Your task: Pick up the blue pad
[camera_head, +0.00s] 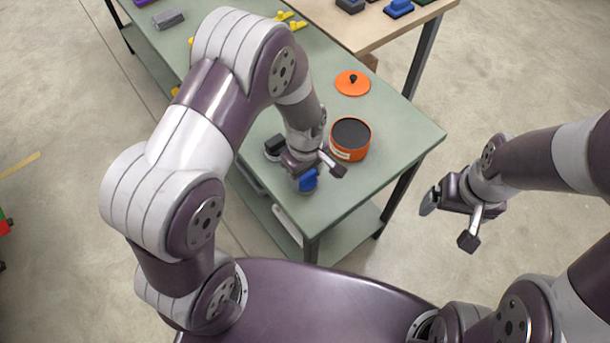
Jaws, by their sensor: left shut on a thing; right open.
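The blue pad (308,181) shows under my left gripper (311,174), near the front end of the green table (375,176). My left gripper is shut on it, and the fingers and wrist hide part of it. I cannot tell whether the pad touches the table top. My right gripper (448,222) is open and empty, out over the floor to the right of the table.
An orange tin (347,153) stands just right of my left gripper, with an orange lid (352,83) behind it. A dark object (275,146) sits left of the gripper. Yellow pieces (291,20) and a grey block (167,19) lie farther back. A wooden table (350,28) adjoins behind.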

